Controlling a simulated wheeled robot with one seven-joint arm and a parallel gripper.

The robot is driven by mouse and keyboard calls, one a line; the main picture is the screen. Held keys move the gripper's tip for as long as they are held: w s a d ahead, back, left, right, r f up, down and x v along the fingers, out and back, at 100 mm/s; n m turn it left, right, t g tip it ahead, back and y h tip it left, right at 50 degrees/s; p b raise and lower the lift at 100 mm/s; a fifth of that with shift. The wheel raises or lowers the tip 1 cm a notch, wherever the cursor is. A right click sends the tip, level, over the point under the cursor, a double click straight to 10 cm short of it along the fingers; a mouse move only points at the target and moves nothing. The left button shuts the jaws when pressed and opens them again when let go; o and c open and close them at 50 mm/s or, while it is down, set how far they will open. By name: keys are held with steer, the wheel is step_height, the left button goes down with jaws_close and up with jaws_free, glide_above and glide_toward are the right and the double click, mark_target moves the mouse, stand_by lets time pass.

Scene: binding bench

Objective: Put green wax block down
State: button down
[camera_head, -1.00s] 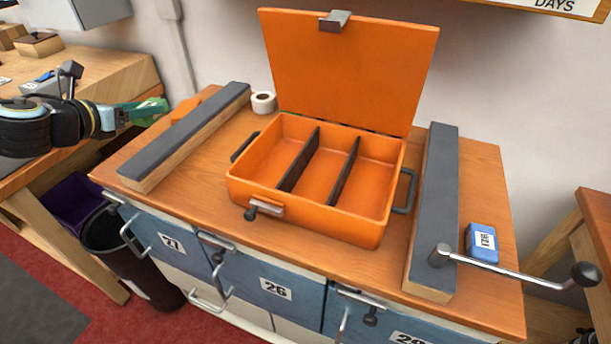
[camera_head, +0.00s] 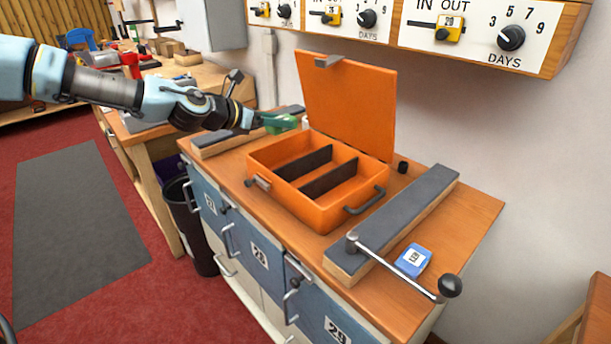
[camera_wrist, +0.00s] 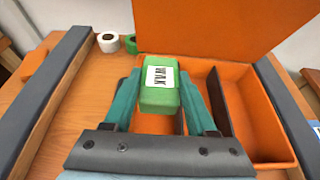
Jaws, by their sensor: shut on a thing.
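The green wax block (camera_wrist: 160,84) is between the two teal fingers of my gripper (camera_wrist: 163,100) in the wrist view, with a white label on its top. My gripper is shut on it. In the head view the green block (camera_head: 279,123) is at the end of my arm, above the bench top near the back left corner of the open orange case. The orange case (camera_head: 291,208) has its lid up and two dark dividers inside. In the wrist view the block overlaps the case's left compartment; its height above it is hard to tell.
Grey-topped bars flank the case, one on the left (camera_wrist: 42,90) and one on the right (camera_head: 400,220). A lever handle (camera_head: 400,270) crosses the right bar beside a blue block (camera_head: 413,261). White (camera_wrist: 108,42) and green (camera_wrist: 131,44) rolls stand behind the case.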

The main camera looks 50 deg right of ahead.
step_height(320, 180, down, 9)
steer(key=p, duration=0.3)
steer(key=shift+s, duration=0.1)
steer(key=shift+f, duration=0.5)
steer(key=shift+f, duration=0.1)
steer(key=shift+f+b, duration=0.35)
steer(key=shift+b, duration=0.1)
steer(key=shift+f, duration=0.1)
steer(key=c, duration=0.5)
jaws_free()
steer(key=shift+f, duration=0.1)
